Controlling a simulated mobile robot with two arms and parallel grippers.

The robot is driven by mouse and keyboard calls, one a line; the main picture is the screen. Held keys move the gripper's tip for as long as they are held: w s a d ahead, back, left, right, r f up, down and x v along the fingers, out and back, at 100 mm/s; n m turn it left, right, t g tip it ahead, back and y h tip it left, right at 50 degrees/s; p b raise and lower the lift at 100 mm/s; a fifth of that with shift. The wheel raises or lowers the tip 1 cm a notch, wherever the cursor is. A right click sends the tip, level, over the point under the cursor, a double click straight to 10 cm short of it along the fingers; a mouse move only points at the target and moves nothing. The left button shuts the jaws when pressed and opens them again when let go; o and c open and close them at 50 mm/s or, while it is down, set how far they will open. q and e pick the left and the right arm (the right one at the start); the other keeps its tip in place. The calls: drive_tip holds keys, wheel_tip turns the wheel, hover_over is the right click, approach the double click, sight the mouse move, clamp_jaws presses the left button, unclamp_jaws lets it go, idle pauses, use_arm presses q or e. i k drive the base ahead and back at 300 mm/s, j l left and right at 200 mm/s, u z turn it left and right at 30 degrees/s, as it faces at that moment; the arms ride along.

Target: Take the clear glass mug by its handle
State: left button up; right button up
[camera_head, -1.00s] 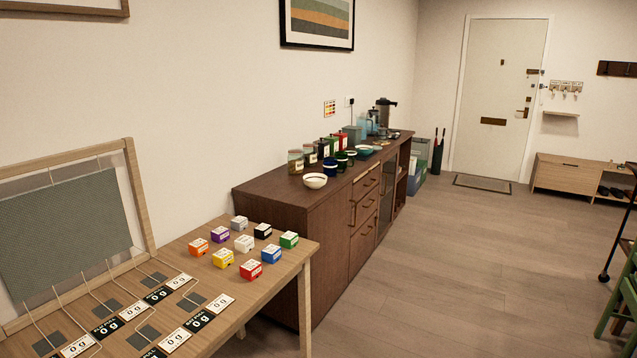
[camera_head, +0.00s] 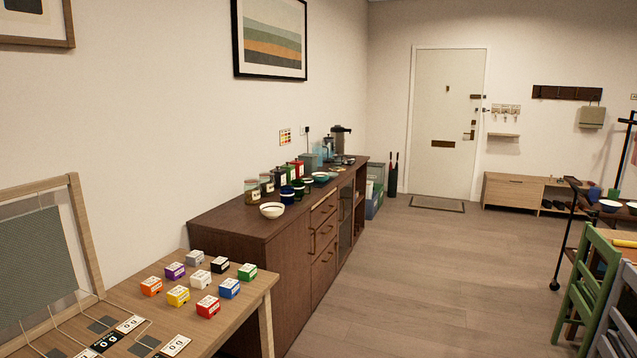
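I cannot make out a clear glass mug in the head view. A dark wooden sideboard (camera_head: 228,222) along the left wall bears several jars, canisters, cups and bowls, too small and far off to tell a glass mug among them. A white bowl (camera_head: 272,211) stands at its near end, with a glass jar (camera_head: 251,190) behind it. A coffee machine (camera_head: 341,142) stands at the far end. Neither of my grippers is in view.
A light wooden table with several coloured boxes, one of them red (camera_head: 208,307), stands at the near left.

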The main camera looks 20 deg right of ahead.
sight(309, 178)
drive_tip(key=i+z, duration=0.15)
drive_tip(key=z, duration=0.35)
drive_tip(key=i+l+z, duration=0.1)
drive_tip(key=i+z, duration=0.15)
drive_tip(key=i, duration=0.4)
drive_tip(key=i+z, duration=0.2)
drive_tip(key=i, duration=0.45)
drive_tip(key=i+j+z, duration=0.25)
drive_tip(key=i, duration=0.4)
drive_tip(key=i+u, duration=0.3)
drive_tip(key=i, duration=0.2)
drive_tip(key=i+l+u, duration=0.3)
drive_tip(key=i, duration=0.25)
drive_tip(key=i+l+u, duration=0.15)
drive_tip(key=i+u, duration=0.2)
drive_tip(key=i, duration=0.15)
